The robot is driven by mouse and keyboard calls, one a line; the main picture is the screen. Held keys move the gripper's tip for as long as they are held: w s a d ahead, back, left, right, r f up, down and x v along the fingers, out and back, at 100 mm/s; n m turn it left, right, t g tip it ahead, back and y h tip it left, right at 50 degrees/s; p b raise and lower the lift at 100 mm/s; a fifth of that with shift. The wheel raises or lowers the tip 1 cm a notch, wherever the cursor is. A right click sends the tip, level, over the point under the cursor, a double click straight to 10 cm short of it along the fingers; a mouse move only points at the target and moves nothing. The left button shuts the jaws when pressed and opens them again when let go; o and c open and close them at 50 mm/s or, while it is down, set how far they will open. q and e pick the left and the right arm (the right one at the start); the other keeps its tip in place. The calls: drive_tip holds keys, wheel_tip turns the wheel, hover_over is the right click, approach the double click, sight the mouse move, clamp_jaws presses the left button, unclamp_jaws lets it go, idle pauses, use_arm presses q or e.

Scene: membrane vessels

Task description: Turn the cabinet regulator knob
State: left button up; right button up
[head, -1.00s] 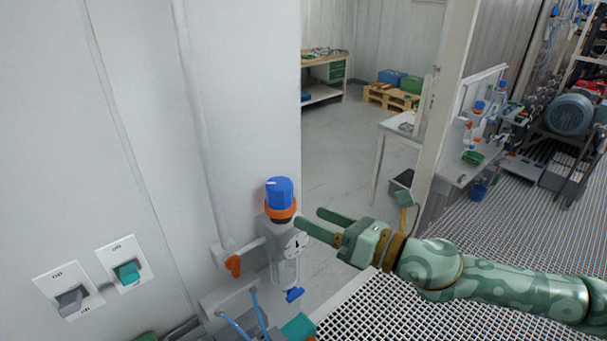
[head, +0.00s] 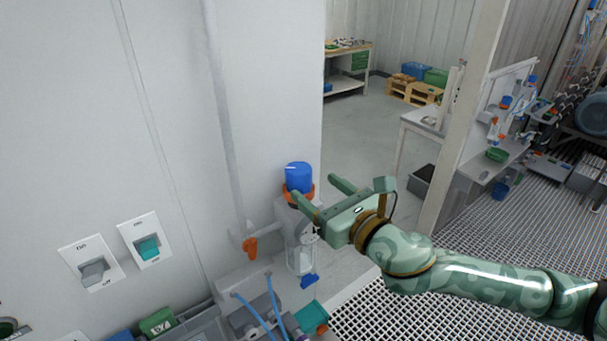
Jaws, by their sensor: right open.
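The regulator knob (head: 299,176) is a blue cap with a white mark and an orange ring below it. It tops the grey regulator (head: 296,222) with its clear bowl, beside the cabinet wall. My right gripper (head: 313,192) comes in from the right and is open. Its near finger lies in front of the orange ring at the knob's lower edge. Its far finger is to the right and behind the knob. I cannot tell whether either finger touches. The regulator's gauge is largely hidden by the gripper. My left gripper is out of view.
An orange valve handle (head: 250,247) is on the pipe left of the regulator. Two wall switches, one grey (head: 93,272) and one teal (head: 149,249), are at the left. Blue hoses (head: 276,305) run below. A white post (head: 465,130) stands behind my right arm.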

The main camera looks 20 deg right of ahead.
sight(306, 172)
drive_tip(key=shift+p+x, duration=0.45)
drive_tip(key=shift+x, duration=2.3)
drive_tip(key=c, duration=1)
drive_tip(key=shift+n+y, duration=0.4)
drive_tip(key=shift+y, duration=0.2)
drive_tip(key=n+g+y+b, duration=0.1)
drive_tip(key=y, duration=0.1)
drive_tip(key=n+g+y+b, duration=0.1)
drive_tip(key=shift+w+d+f+n+g+y, duration=0.2)
drive_tip(key=shift+d+n+g+y, duration=0.1)
drive_tip(key=shift+n+y, duration=0.1)
drive_tip(key=n+g+y+b, duration=0.2)
drive_tip(key=n+g+b, duration=0.1)
drive_tip(key=b, duration=0.4)
drive_tip(key=n+g+y+b, duration=0.2)
drive_tip(key=n+g+b, duration=0.2)
drive_tip(key=g+b, duration=0.2)
drive_tip(key=w+n+g+y+b, duration=0.1)
drive_tip(key=n+g+y+b, duration=0.2)
drive_tip(key=g+b, duration=0.2)
drive_tip(key=shift+d+n+b, duration=0.15)
drive_tip(key=shift+n+b, duration=0.15)
drive_tip(key=shift+b, duration=1.05)
drive_tip(key=shift+w+r+n+g+b, duration=0.1)
drive_tip(key=shift+r+n+g+b, duration=0.1)
drive_tip(key=shift+n+g+b, duration=0.65)
drive_tip(key=shift+g, duration=0.25)
